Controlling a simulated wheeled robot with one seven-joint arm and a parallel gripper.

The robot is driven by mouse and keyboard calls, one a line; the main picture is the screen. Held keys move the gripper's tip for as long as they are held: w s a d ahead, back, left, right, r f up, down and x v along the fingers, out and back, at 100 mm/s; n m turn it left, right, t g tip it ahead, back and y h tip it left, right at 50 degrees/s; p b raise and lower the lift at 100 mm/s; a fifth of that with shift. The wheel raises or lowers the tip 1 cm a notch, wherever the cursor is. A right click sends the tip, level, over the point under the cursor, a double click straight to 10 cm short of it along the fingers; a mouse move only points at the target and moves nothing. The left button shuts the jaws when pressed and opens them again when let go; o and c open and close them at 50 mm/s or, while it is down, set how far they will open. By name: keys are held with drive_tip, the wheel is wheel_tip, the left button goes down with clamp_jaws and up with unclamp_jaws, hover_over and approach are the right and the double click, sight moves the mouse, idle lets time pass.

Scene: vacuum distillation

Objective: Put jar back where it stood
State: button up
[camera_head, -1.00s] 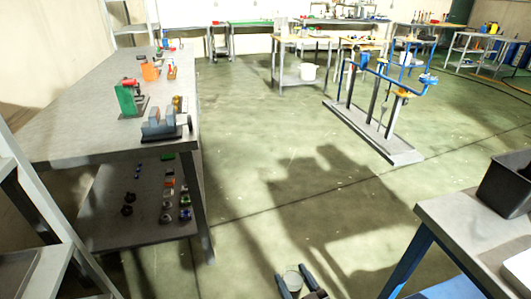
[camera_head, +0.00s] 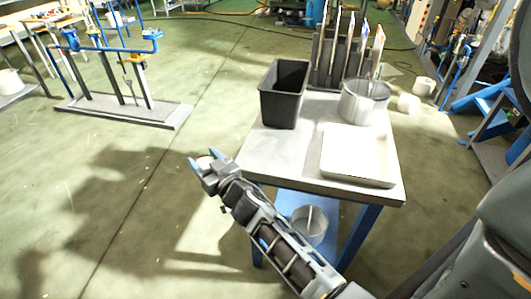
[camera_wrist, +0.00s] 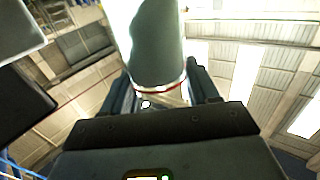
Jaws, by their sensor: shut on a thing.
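My gripper (camera_head: 205,163) is in front of the left edge of the grey-topped table, over the floor in the head view. Its blue fingertips are shut on the jar (camera_head: 204,161), which shows there only as a small pale round shape. In the wrist view the jar (camera_wrist: 158,45) is a greenish, see-through cylinder between the two dark fingers (camera_wrist: 160,88). A reddish line and a pale band show at its near end. Its far end runs out of the frame, and its contents cannot be told.
The grey-topped table (camera_head: 265,155) holds a black bin (camera_head: 284,95), a round metal pot (camera_head: 364,101), a white tray (camera_head: 357,155) and a dark rack (camera_head: 335,60) of upright items. A metal pot (camera_head: 310,225) sits below. A pipe stand (camera_head: 125,107) stands left; floor between is clear.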

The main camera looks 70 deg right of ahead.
drive_tip(key=s+d+r+m+g+h, duration=0.3)
drive_tip(key=d+r, duration=0.1)
drive_tip(key=d, duration=0.3)
drive_tip(key=s+d+r+m+g+h, duration=0.2)
drive_tip(key=s+d+r+h, duration=0.15)
drive_tip(key=d, duration=0.25)
drive_tip(key=s+d+r+m+g+h+b, duration=0.1)
drive_tip(key=s+d+r+m+g, duration=0.2)
drive_tip(key=s+d+g, duration=0.3)
drive_tip(key=s+d+r+m+g+h, duration=0.2)
drive_tip(key=s+d+r+m+g, duration=0.15)
drive_tip(key=s, duration=0.55)
drive_tip(key=shift+n+t+y, duration=0.25)
drive_tip(key=shift+w+a+f+p, duration=0.25)
drive_tip(key=shift+w+a+f, duration=1.15)
drive_tip(key=shift+f, duration=0.55)
drive_tip(key=shift+w+a+f+p, duration=0.25)
drive_tip(key=shift+w+a+f, duration=1.1)
drive_tip(key=shift+f, duration=0.55)
drive_tip(key=shift+w+a+f+p, duration=0.25)
drive_tip(key=shift+w+a+f, duration=0.9)
drive_tip(key=shift+w+f, duration=0.65)
drive_tip(key=shift+s+f, duration=0.2)
drive_tip(key=shift+f, duration=0.1)
drive_tip(key=o, duration=1.2)
